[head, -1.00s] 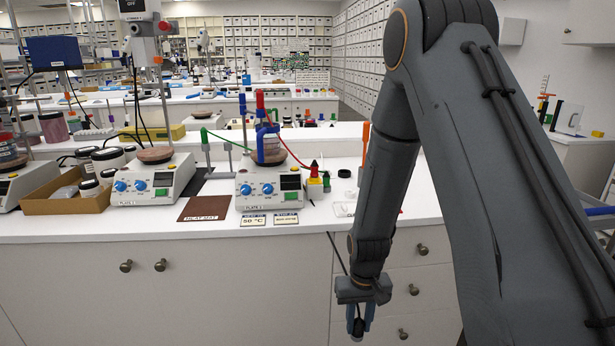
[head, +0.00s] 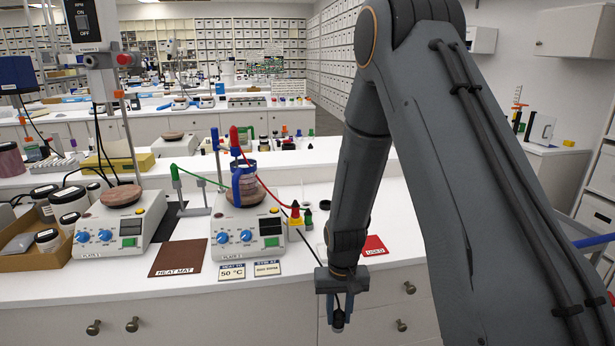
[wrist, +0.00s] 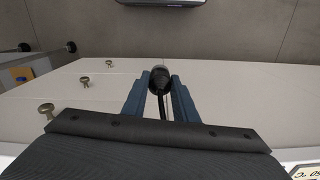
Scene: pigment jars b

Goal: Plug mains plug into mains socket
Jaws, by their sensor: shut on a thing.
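My gripper (head: 338,308) hangs in front of the bench's drawers, pointing down, below the bench top's front edge. It is shut on the black mains plug (head: 338,320), whose thin black cable runs up past the gripper to the bench top. In the wrist view the plug (wrist: 160,80) sits between the blue fingertips, with its cable trailing back toward the gripper's body. The plug's pins are too small to make out. I cannot identify a mains socket in either view.
The white bench top holds a heat mat (head: 178,258), a hot plate (head: 248,235) with a jar on it, label cards (head: 268,268) and a red card (head: 374,246). Drawer knobs (head: 402,325) stick out beside my gripper. The floor (wrist: 230,30) ahead in the wrist view is mostly clear.

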